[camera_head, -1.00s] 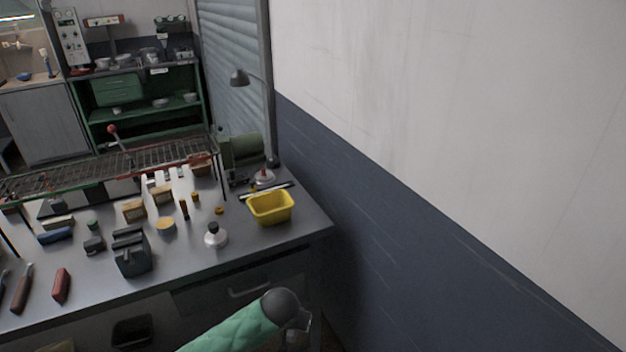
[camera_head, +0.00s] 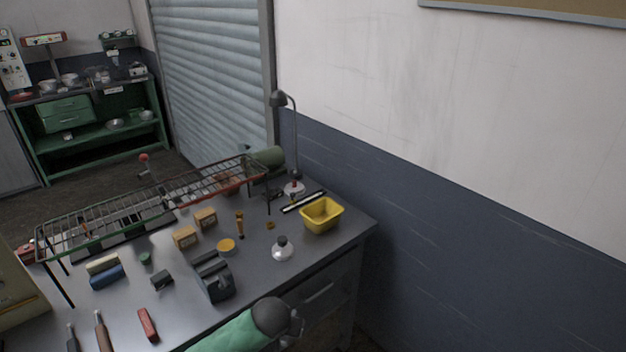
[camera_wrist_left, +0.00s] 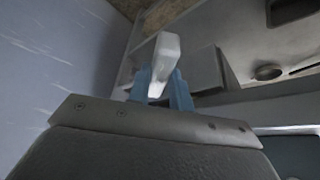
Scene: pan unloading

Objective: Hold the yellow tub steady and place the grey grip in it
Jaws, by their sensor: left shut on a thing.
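The yellow tub (camera_head: 322,215) stands upright on the right end of the workbench in the head view; no gripper touches it. In the left wrist view, the blue fingers of my left gripper (camera_wrist_left: 160,85) are shut on a pale grey, elongated piece, which looks like the grey grip (camera_wrist_left: 167,48). It sticks out beyond the fingertips. In the head view my green-sleeved arm reaches in at the bottom, in front of the bench edge; its fingers and the held piece cannot be made out there. My right gripper is not in view.
A white flask (camera_head: 283,250) with a dark top stands left of the tub. A dark block-like device (camera_head: 214,278) sits near the front edge. A wire rack (camera_head: 150,205) and a lamp (camera_head: 294,150) stand behind. The wall (camera_head: 460,230) is close on the right.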

